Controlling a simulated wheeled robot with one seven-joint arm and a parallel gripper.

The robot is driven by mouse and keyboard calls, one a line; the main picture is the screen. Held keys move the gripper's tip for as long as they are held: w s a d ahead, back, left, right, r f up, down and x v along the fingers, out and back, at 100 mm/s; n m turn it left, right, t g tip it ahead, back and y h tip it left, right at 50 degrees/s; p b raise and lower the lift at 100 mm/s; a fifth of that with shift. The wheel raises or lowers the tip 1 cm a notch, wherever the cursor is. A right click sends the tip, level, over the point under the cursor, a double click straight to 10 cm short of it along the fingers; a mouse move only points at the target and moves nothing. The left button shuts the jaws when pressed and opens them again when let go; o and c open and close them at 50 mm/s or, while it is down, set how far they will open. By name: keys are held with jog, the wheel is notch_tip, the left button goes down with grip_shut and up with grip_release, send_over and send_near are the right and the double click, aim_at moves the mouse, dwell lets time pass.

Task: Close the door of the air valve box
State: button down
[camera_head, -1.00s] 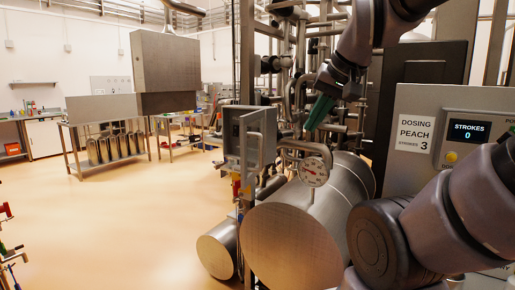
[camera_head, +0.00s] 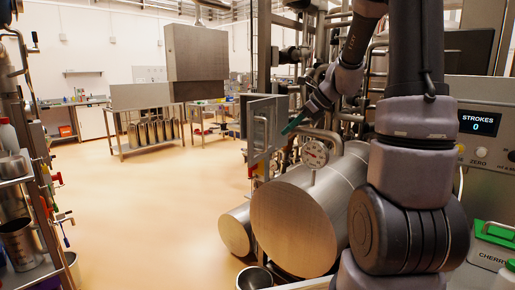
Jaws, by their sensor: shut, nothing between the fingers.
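The air valve box (camera_head: 243,104) is a small grey metal box left of the pipework, above the large steel cylinder. Its door (camera_head: 274,118) is a flat grey panel with a bar handle (camera_head: 259,138), and it stands open, swung out from the box. My gripper (camera_head: 288,128) has green fingertips and comes in from the upper right. The fingertips are shut and empty, close to the door's right part. I cannot tell whether they touch it. The box's inside is mostly hidden by the door.
A pressure gauge (camera_head: 315,154) and bent pipe stand just below right of my gripper. The steel cylinder (camera_head: 301,222) lies below. Dense pipes fill the back right. A rack (camera_head: 28,180) stands at the far left. Open floor (camera_head: 150,215) lies left of the box.

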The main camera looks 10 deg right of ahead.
send_near(251, 152)
notch_tip(251, 152, down, 4)
jog(key=w+a, duration=0.1)
jog(key=a, duration=0.1)
jog(key=shift+w+a, duration=0.3)
jog(key=shift+w, duration=0.1)
jog(key=shift+w+a, duration=0.3)
jog(key=shift+a, duration=0.05)
